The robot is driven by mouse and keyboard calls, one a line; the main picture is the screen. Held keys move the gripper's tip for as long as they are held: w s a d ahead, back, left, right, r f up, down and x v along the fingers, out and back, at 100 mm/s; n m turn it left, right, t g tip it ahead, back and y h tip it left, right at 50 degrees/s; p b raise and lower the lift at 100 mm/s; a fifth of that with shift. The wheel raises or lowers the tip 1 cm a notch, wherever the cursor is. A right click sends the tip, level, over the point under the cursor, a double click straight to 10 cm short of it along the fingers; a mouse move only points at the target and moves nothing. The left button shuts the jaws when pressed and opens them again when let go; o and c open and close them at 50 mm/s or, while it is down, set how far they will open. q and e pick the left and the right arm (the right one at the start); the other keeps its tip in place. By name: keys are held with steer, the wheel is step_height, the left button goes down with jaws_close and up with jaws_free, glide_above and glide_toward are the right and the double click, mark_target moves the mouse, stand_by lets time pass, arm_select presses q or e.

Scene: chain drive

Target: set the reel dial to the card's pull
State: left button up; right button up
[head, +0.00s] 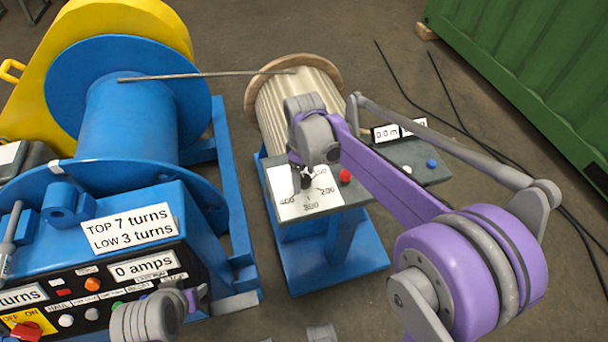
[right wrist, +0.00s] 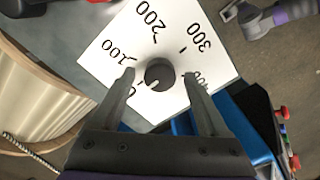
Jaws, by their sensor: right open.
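The reel dial is a dark round knob (right wrist: 160,74) on a white plate (right wrist: 108,38) marked 0, 100, 200, 300 and 400. Its white mark points down-left in the right wrist view, on the 0 side. The plate (head: 293,208) also shows in the head view, on the grey panel of the small reel. My right gripper (head: 304,180) is open over the dial, with one finger on each side of the knob; contact cannot be told. Part of my left arm (head: 150,315) shows at the bottom of the head view; its jaws cannot be read. No card with a pull figure is readable.
A red button (head: 345,175) and a blue button (head: 431,163) sit on the same panel, with a 0.0 m display (head: 386,132) behind. The blue winch (head: 125,120) stands left; its card (head: 126,230) reads TOP 7 turns, LOW 3 turns. A rod or line (head: 205,75) spans the drums.

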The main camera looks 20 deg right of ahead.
jaws_close()
stand_by(0.3)
steer(key=m, duration=1.1)
steer(key=shift+m+p, duration=0.35)
steer(key=shift+m, duration=0.05)
stand_by(0.5)
jaws_free()
